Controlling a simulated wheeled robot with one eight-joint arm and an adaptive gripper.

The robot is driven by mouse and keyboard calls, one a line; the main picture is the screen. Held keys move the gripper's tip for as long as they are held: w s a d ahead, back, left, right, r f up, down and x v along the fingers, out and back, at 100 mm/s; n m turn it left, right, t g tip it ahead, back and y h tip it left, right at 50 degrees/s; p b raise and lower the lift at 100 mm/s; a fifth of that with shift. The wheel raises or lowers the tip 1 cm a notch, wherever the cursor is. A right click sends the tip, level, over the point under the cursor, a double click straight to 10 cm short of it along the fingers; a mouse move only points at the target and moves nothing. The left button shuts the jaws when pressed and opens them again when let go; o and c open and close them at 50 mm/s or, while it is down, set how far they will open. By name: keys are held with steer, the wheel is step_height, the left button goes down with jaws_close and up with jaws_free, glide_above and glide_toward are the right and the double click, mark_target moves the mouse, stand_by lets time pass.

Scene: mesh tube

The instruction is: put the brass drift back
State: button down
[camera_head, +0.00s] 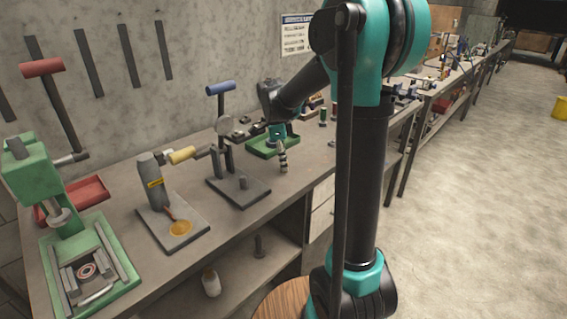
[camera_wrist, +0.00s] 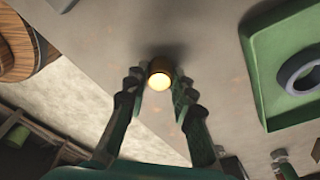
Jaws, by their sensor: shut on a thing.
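The brass drift (camera_wrist: 159,79) shows end-on in the wrist view as a short round piece with a bright, pale-gold end face. It sits between the fingertips of my gripper (camera_wrist: 159,86), which is shut on it. Below it in that view lies the grey bench top (camera_wrist: 215,50). In the head view my gripper (camera_head: 282,158) is over the bench beside the green tray (camera_head: 262,150). The drift cannot be made out there. Whether its far end touches the bench I cannot tell.
The green tray in the wrist view (camera_wrist: 262,85) holds a dark ring (camera_wrist: 301,70). Left of my gripper stand a blue-handled press (camera_head: 240,190), a yellow-handled tool on a plate (camera_head: 165,205) and a green press (camera_head: 40,180). Small upright items stand on the bench behind. A wooden barrel (camera_wrist: 40,45) is beside the bench.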

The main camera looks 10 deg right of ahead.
steer(key=shift+f, duration=0.3)
steer(key=shift+f, duration=0.1)
steer(key=c, duration=1.3)
jaws_free()
steer(key=r, duration=0.4)
steer(key=a+r, duration=0.1)
steer(key=r, duration=0.7)
steer(key=shift+w+a+r, duration=0.1)
steer(key=shift+a, duration=0.3)
